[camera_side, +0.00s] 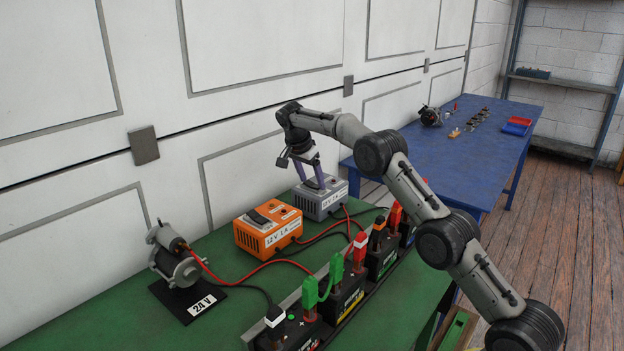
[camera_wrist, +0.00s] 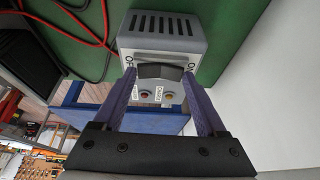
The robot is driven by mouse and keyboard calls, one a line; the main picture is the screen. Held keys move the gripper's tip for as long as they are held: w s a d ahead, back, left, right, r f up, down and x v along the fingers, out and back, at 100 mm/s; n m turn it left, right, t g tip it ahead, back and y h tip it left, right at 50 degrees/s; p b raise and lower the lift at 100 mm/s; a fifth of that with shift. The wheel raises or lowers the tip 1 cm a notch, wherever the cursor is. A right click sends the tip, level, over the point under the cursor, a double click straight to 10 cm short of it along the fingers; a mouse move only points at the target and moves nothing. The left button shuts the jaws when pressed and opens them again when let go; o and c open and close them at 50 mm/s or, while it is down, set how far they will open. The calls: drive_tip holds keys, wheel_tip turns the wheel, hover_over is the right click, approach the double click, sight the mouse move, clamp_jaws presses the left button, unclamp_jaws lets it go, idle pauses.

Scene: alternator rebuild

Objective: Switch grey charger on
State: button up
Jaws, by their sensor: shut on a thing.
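The grey charger (camera_side: 322,204) stands on the green bench, behind and to the right of the orange charger. In the wrist view the grey charger (camera_wrist: 166,28) shows a slotted vent, a black rocker switch (camera_wrist: 161,71) with lettering at both ends, and two round terminals beside small labels. My gripper (camera_side: 312,186) reaches down onto the charger's top. In the wrist view my gripper (camera_wrist: 160,74) has one finger at each end of the rocker and is shut on it. I cannot tell which way the rocker is tipped.
The orange charger (camera_side: 268,229) stands close by. Red and black cables run to a row of black batteries (camera_side: 347,297) in front. An alternator (camera_side: 176,257) with a "24 V" sign (camera_side: 202,304) stands at left. A blue table (camera_side: 452,150) with parts is behind; the white wall is close.

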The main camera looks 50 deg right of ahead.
drive_tip(key=shift+w+d, duration=0.1)
drive_tip(key=shift+w, duration=0.2)
drive_tip(key=shift+g, duration=0.4)
drive_tip(key=o, duration=1.1)
drive_tip(key=shift+s, duration=0.1)
drive_tip(key=shift+r+t, duration=0.1)
drive_tip(key=shift+t, duration=0.2)
drive_tip(key=shift+s+t, duration=0.25)
drive_tip(key=shift+t, duration=0.15)
